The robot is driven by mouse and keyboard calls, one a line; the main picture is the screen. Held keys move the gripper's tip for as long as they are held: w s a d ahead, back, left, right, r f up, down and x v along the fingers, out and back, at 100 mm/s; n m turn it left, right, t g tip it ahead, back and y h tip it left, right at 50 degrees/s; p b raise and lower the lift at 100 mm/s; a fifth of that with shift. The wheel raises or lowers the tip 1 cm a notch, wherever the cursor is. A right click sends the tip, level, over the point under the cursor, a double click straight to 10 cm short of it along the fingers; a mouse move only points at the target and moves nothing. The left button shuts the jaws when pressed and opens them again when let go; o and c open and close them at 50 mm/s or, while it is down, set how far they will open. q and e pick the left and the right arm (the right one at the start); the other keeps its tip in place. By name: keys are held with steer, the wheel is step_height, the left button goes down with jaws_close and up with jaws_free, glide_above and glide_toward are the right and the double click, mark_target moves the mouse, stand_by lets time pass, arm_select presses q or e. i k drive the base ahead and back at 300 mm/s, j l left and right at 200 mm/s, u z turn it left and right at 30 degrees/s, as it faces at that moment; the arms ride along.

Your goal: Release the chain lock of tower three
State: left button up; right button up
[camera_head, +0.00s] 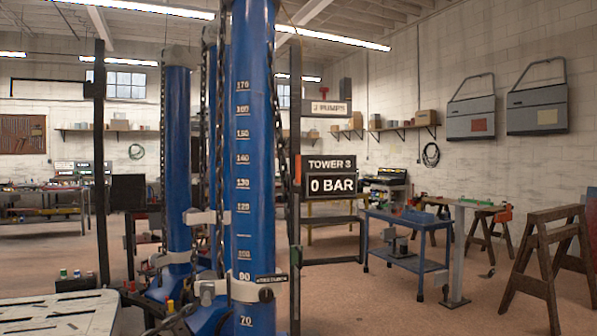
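A blue tower (245,130) with white height marks from 70 to 170 stands upright in the middle of the view. A sign beside it reads "TOWER 3" and "0 BAR" (331,176). A dark chain (279,122) hangs along the tower's right side. A grey collar (245,290) wraps the tower near the 90 mark, with a dark round knob (266,295) and a small black label on it. I cannot tell whether the chain is locked there. Neither of my grippers is in view.
A second blue tower (178,170) stands behind to the left, with its own chain and collar. A pale metal plate (60,313) fills the lower left. A blue cart (406,245) and wooden trestles (540,262) stand at right. Bare floor (400,308) lies in front of them.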

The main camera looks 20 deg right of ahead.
mark_target(297, 182)
steer(key=i+l+u, duration=0.15)
steer(key=l, duration=0.25)
steer(key=i+l+u, duration=0.1)
steer(key=l, duration=0.35)
steer(key=i+l+u, duration=0.15)
steer(key=l, duration=0.3)
steer(key=i+l+u, duration=0.1)
steer(key=l, duration=0.4)
steer(key=i+l+u, duration=0.15)
steer(key=l, duration=0.3)
